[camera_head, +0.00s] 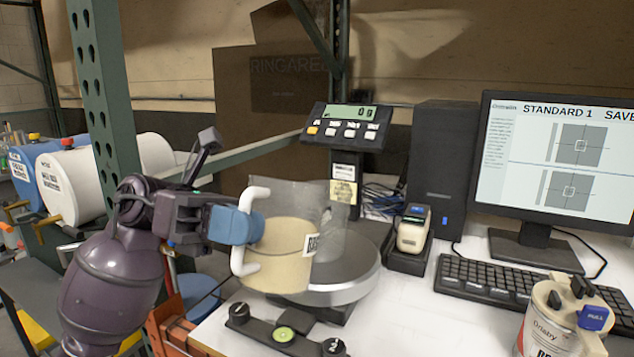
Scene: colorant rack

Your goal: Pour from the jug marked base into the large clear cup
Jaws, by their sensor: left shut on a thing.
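The jug marked base (280,255) is clear, with a white handle (244,268) and cream liquid filling its lower part. Part of its label shows on its right side. My left gripper (240,225), with blue fingertips, is shut on the handle and holds the jug at the front left of the scale. The jug is nearly upright, leaning slightly. The large clear cup (350,255) stands on the round scale pan (345,293), partly hidden behind the jug. I see no liquid in its visible part. My right gripper is not in view.
The scale display (350,115) appears to read 0 g. A dark level bar (285,335) lies in front of the pan. A handheld device in a dock (412,235), a keyboard (535,285), a monitor (560,150) and a labelled can (560,325) occupy the right. A green post (100,90) stands left.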

